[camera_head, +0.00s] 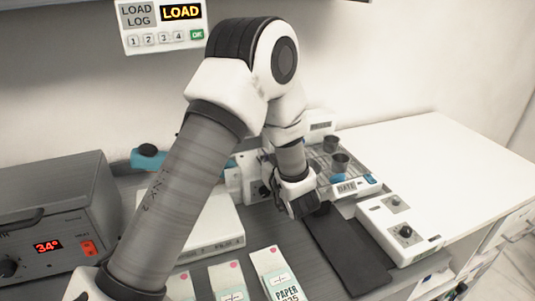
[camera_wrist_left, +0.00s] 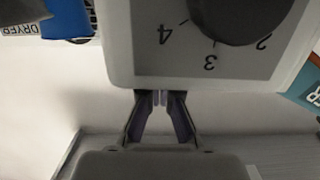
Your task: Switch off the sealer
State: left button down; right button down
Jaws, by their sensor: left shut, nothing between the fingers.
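The sealer seems to be the long unit with a blue bar (camera_head: 147,158) behind my left arm, with a white end housing (camera_head: 250,181) beside my gripper. My arm hides much of it. In the left wrist view a white housing with a grey panel (camera_wrist_left: 135,45) and a large dark dial (camera_wrist_left: 237,14) fills the top. The digits 2, 3 and 4 appear upside down. My left gripper (camera_head: 306,207) is shut and empty; in the left wrist view its fingertips (camera_wrist_left: 160,98) are at the housing's edge. I cannot tell whether they touch it. My right gripper is not in view.
A grey oven (camera_head: 60,205) with a 34° display stands at left. A white flat box (camera_head: 212,232) and paper pouches (camera_head: 270,273) lie in front. A dark mat (camera_head: 345,250), a white two-knob unit (camera_head: 400,228) and a rack with cups (camera_head: 340,162) are right. The white worktop (camera_head: 440,150) is clear.

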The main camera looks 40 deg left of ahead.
pick_arm(q)
jog(key=r+p, duration=0.4)
jog(key=r, duration=0.1)
jog(key=shift+w+a, duration=0.1)
jog(key=shift+w, duration=0.1)
jog(key=shift+s+d+f+b, duration=0.2)
jog(key=shift+s+d+b, duration=0.5)
jog(key=shift+d+b, duration=0.2)
jog(key=s+d+r, duration=0.3)
jog(key=d, duration=0.3)
jog(key=shift+d+b, duration=0.15)
jog(key=shift+b, duration=0.15)
jog(key=shift+f, duration=0.1)
jog(key=shift+s, duration=0.1)
